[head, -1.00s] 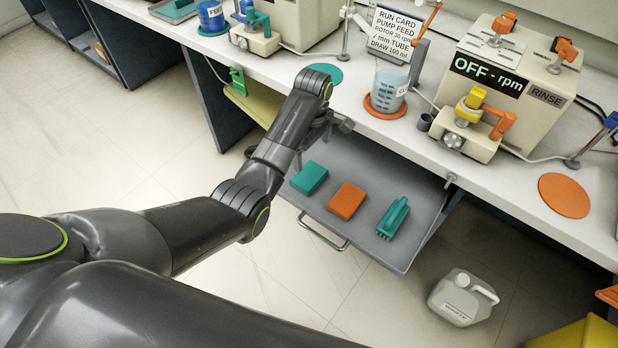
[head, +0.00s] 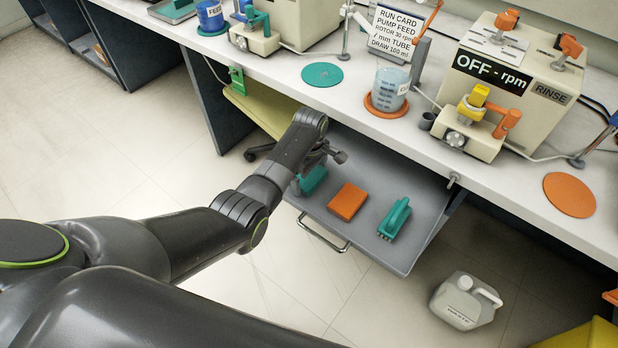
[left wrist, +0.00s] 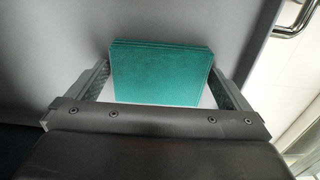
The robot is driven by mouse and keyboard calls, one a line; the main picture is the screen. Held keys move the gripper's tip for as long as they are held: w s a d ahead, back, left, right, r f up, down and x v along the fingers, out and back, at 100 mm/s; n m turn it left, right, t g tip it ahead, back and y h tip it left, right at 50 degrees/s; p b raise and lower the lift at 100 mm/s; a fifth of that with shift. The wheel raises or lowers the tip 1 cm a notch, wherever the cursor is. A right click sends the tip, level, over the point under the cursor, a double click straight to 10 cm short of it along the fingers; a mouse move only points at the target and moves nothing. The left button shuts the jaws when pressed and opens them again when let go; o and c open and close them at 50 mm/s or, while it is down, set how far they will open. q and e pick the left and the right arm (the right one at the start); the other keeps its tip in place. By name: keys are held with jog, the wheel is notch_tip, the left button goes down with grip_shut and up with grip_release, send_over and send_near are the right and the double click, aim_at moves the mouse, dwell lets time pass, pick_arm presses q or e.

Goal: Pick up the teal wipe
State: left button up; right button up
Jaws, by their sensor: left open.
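The teal wipe (head: 314,180) is a folded rectangular pad lying at the left of the pulled-out grey drawer (head: 365,240). My arm partly hides it in the head view. In the left wrist view the teal wipe (left wrist: 161,73) lies between the two fingers of my left gripper (left wrist: 160,85), with a gap on each side. My left gripper, which also shows in the head view (head: 318,172), is open over the wipe and holds nothing. My right gripper is not in view.
An orange wipe (head: 347,201) and a teal brush-like tool (head: 394,218) lie in the same drawer, to the right. The drawer's handle (head: 324,234) is at its front. The bench top (head: 420,145) overhangs behind, with a beaker (head: 389,90) on an orange disc.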

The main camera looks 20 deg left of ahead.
aim_at(310, 176)
pick_arm(q)
jog(key=c, duration=0.7)
notch_tip(310, 176, up, 10)
jog(key=p, duration=0.2)
jog(key=shift+o, duration=1.4)
jog(key=shift+c, duration=1)
